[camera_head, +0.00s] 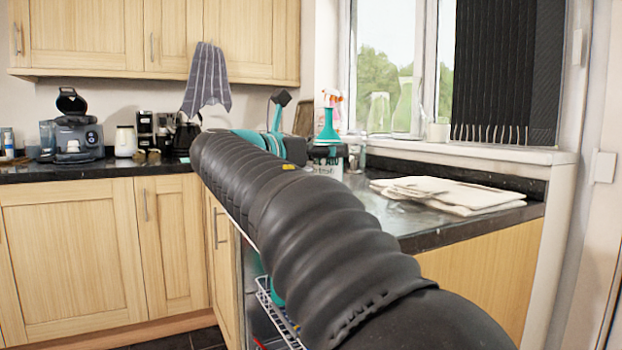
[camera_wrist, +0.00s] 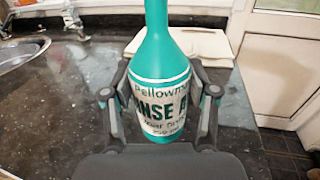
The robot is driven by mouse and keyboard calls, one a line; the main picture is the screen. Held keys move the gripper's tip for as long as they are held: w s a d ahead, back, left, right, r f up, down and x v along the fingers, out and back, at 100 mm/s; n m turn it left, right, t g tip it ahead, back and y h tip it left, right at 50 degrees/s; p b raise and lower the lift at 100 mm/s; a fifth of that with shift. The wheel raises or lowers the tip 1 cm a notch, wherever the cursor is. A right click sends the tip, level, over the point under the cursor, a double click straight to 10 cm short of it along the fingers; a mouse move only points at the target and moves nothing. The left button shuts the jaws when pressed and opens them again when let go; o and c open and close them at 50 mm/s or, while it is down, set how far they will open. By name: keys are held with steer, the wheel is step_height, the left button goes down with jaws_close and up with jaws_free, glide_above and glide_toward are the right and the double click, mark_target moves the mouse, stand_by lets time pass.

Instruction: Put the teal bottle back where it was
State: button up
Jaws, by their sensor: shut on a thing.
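The teal bottle (camera_head: 327,127) has a narrow neck and a white label with dark lettering. It stands upright above the granite counter, near the window, in the head view. In the wrist view the bottle (camera_wrist: 160,58) is between the two fingers of my gripper (camera_wrist: 159,94), which is shut on it around the label. In the head view my arm hides much of the gripper and of the counter around it. I cannot tell whether the bottle's base touches the counter.
Folded pale cloths (camera_head: 450,192) lie on the right part of the counter (camera_head: 405,222). In the wrist view a metal sink (camera_wrist: 20,52) is at the left. A spray bottle (camera_head: 332,103) stands by the window. A coffee machine (camera_head: 75,135) and kettle are at the back left.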

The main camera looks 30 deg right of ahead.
mark_target(324, 172)
steer(key=shift+w+f, duration=0.35)
steer(key=shift+w, duration=0.05)
steer(key=shift+f+b, duration=0.65)
steer(key=shift+f, duration=1.15)
steer(key=shift+f, duration=0.25)
steer(key=o, duration=1.4)
steer(key=shift+r, duration=0.2)
steer(key=p+v, duration=0.1)
steer(key=v, duration=1.2)
steer(key=shift+s+r, duration=0.2)
steer(key=shift+s, duration=0.1)
